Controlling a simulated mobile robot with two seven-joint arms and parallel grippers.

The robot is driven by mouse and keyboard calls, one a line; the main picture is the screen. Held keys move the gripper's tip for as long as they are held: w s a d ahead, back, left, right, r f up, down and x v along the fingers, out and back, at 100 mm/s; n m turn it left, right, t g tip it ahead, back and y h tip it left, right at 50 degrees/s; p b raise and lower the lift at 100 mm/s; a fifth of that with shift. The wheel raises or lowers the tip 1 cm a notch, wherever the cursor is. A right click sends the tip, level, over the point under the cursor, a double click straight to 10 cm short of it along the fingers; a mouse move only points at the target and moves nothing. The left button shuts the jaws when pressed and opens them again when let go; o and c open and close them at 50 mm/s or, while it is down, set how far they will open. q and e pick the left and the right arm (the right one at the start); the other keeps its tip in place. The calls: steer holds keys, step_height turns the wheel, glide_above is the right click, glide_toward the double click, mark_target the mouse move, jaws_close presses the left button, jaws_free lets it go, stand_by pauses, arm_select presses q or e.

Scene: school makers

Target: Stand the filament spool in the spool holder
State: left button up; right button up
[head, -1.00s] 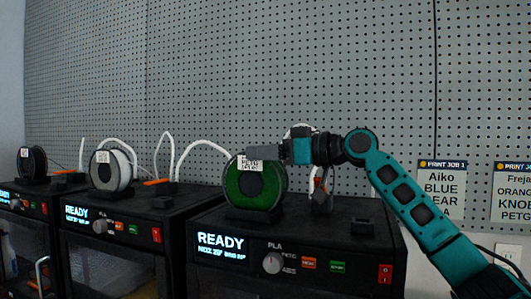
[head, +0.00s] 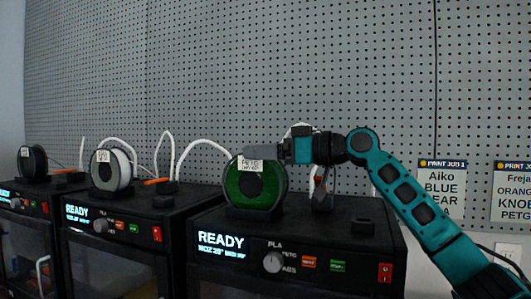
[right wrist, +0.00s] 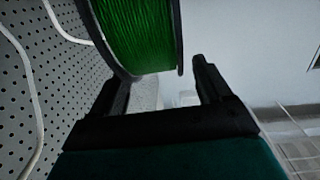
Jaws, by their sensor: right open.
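The green filament spool (head: 243,187), with a white label near its top, stands upright in the black spool holder (head: 254,214) on top of the nearest printer. My right gripper (head: 262,152) reaches in from the right at the spool's upper edge. In the right wrist view the green spool (right wrist: 138,30) shows beyond and above the fingers, and its rim passes close to the left finger. The right gripper (right wrist: 160,90) is open, with a clear gap between the fingers. Whether a finger touches the spool, I cannot tell. My left gripper is not in view.
Two more printers to the left carry a white spool (head: 111,170) and a black spool (head: 33,161). White tubes (head: 205,145) arch behind the printers. A grey pegboard (head: 270,70) stands close behind. The nearest printer's top (head: 310,225) has free room at the front.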

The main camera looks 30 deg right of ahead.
steer(key=b+v, duration=0.2)
steer(key=v, duration=1)
steer(key=shift+b, duration=0.35)
